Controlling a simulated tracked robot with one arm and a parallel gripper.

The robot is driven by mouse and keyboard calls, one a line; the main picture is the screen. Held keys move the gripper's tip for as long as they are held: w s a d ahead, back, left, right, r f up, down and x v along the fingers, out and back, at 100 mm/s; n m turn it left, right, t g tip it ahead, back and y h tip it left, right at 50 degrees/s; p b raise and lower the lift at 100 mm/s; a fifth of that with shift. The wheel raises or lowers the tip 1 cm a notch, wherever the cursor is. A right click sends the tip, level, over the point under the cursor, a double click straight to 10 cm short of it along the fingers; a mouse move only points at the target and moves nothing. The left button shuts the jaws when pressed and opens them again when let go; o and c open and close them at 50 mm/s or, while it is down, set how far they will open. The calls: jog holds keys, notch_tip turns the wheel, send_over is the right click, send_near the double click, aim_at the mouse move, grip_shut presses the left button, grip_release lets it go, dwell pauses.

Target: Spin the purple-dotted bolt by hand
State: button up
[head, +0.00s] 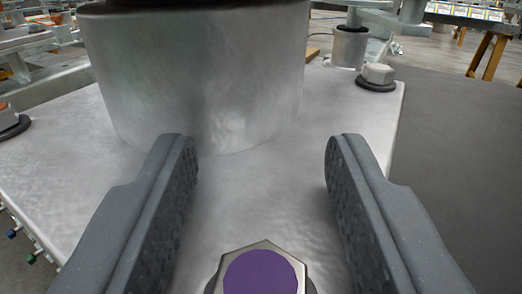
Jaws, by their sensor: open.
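The purple-dotted bolt (261,274) is at the bottom centre of the head view. It has a grey hex head with a round purple dot on top, and its lower part is cut off by the picture edge. My gripper (257,148) is open, with one dark grey, dimpled finger at the left and one at the right. In the picture the bolt lies between the two fingers, nearer the camera than the fingertips. A gap shows on both sides, and I see no contact. I cannot tell the height of the fingers over the plate.
The bolt sits on a grey metal plate (290,190). A large metal cylinder (200,75) rises just beyond my fingertips. Another hex bolt (377,75) is at the plate's far right corner, near a small cylinder (350,47). A further bolt (8,118) is at the left edge. Dark floor lies right.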

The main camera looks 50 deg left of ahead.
grip_shut()
jog(key=shift+m+t+h, duration=0.4)
jog(key=shift+m+t, duration=0.1)
jog(key=m+t+h, duration=0.1)
jog(key=m+t+h+p, duration=0.1)
jog(key=m+t+h, duration=0.1)
jog(key=shift+w+d+h, duration=0.15)
jog(key=shift+h, duration=0.15)
jog(key=shift+w+d+f+m+t+h+b, duration=0.1)
jog(key=shift+m+t+h+b, duration=0.2)
jog(key=shift+m+t+h, duration=0.45)
jog(key=shift+d+r+m+t+h+b, duration=0.2)
jog(key=shift+m+h, duration=0.3)
jog(key=shift+h, duration=0.7)
jog(key=shift+w+d+f+m+t+h+b, duration=0.1)
jog(key=shift+f+m+t+h+b, duration=0.2)
jog(key=shift+m+h, duration=0.5)
jog(key=shift+r+h, duration=0.15)
jog(key=shift+h, duration=0.1)
grip_release()
